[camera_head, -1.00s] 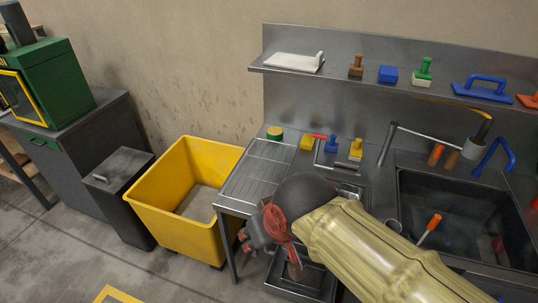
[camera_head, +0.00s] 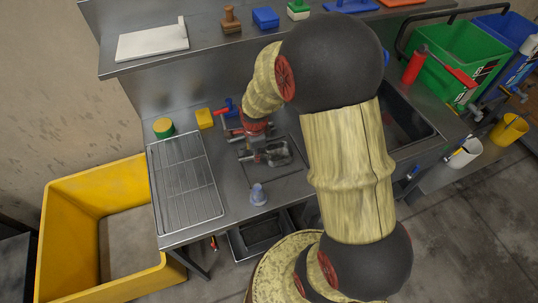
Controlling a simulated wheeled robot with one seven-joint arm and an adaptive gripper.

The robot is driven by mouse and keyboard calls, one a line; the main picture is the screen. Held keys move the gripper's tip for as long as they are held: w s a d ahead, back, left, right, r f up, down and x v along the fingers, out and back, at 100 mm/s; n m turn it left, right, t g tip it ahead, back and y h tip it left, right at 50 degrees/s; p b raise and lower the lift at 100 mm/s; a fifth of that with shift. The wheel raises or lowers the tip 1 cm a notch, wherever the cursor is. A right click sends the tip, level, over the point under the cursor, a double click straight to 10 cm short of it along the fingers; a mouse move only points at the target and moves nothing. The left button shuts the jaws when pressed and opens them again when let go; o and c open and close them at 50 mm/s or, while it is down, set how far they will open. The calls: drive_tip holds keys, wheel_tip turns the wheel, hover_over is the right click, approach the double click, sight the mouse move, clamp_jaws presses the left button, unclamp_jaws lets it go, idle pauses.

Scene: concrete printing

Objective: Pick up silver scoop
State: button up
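My gripper (camera_head: 264,150) is low over the steel counter (camera_head: 232,211), between the wire rack and the sink. It points down at a dark rectangular area of the counter. A grey metallic shape (camera_head: 285,156) lies right at the fingers. It may be the silver scoop, but the fingers cover part of it and I cannot make out its outline. The fingers are small and partly hidden, so I cannot tell whether they are open or shut on anything. No other scoop shows clearly.
A wire rack (camera_head: 184,182) lies at the counter's left, and a small clear cup (camera_head: 258,196) stands near the front edge. A yellow sponge-like block (camera_head: 204,118) and green-yellow tin (camera_head: 163,127) are behind. A yellow bin (camera_head: 67,193) stands left; the sink (camera_head: 403,122) is right.

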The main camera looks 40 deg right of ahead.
sight(264, 156)
drive_tip(key=f, duration=0.2)
drive_tip(key=w+d+f+b, duration=0.1)
drive_tip(key=f, duration=0.1)
drive_tip(key=f+b, duration=0.1)
drive_tip(key=f, duration=0.1)
drive_tip(key=shift+w+d+f, duration=0.1)
drive_tip(key=shift+w+d, duration=0.1)
drive_tip(key=shift+w, duration=0.15)
drive_tip(key=shift+c, duration=0.8)
drive_tip(key=c, duration=0.8)
clamp_jaws()
